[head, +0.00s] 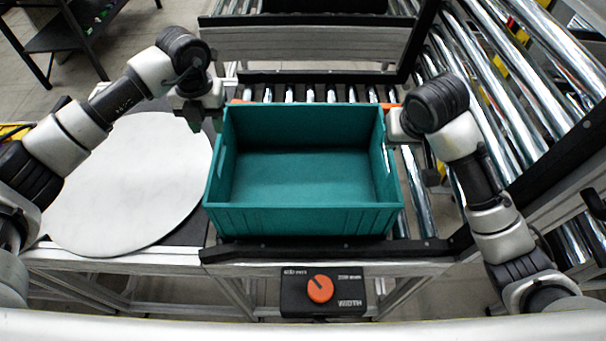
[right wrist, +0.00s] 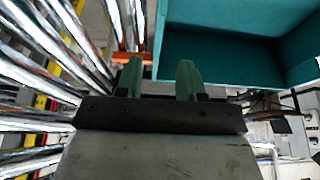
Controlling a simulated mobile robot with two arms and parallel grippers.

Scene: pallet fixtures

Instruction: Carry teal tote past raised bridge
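The teal tote (head: 300,220) sits upright and empty on a short roller section in the middle of the head view. Its near wall is close to a black rail. My left gripper (head: 204,122) is by the tote's far left corner, its greenish fingers apart. My right gripper (head: 416,172) is just beyond the tote's right wall. In the right wrist view, its two green fingers (right wrist: 160,72) stand apart with nothing clamped between them, and the tote (right wrist: 225,64) fills the upper right. I cannot tell for sure which part is the raised bridge.
A round pale plate (head: 135,190) lies left of the tote. A grey panel with black rails (head: 310,45) crosses behind it. A chrome roller conveyor (head: 520,70) runs along the right. A control box with an orange knob (head: 320,288) is at the front.

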